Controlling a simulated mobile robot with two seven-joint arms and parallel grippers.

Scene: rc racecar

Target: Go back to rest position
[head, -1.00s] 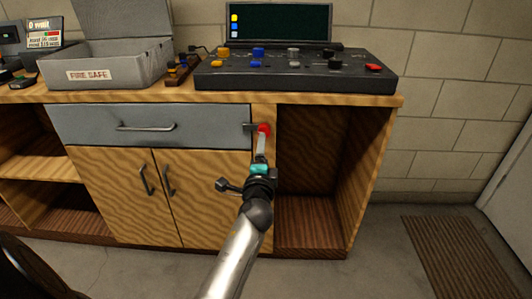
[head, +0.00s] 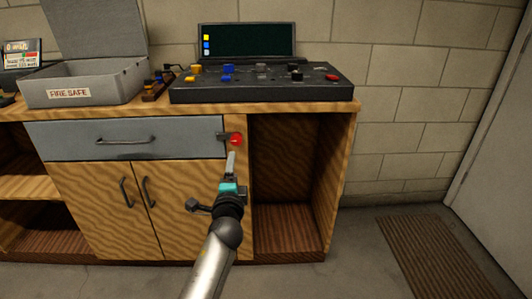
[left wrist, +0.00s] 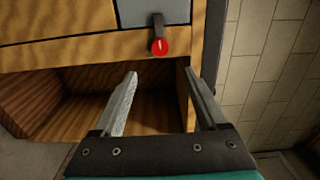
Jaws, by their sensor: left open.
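My left gripper (head: 232,158) reaches in from the bottom of the head view, toward the front of the wooden bench. In the left wrist view its two fingers (left wrist: 160,74) are apart with nothing between them. The red ball (head: 235,140) on a dark lever is at the right end of the grey drawer. In the left wrist view the red ball (left wrist: 160,48) shows just beyond the fingertips. In the head view the fingertips overlap its lower edge; contact cannot be told. My right gripper is not in view.
The bench top (head: 300,107) carries a black control panel (head: 260,83) with coloured knobs and an open grey FIRE SAFE box (head: 120,93). The grey drawer (head: 80,139) is shut, as are the two cupboard doors below. Free floor and a brown mat (head: 440,255) are at right.

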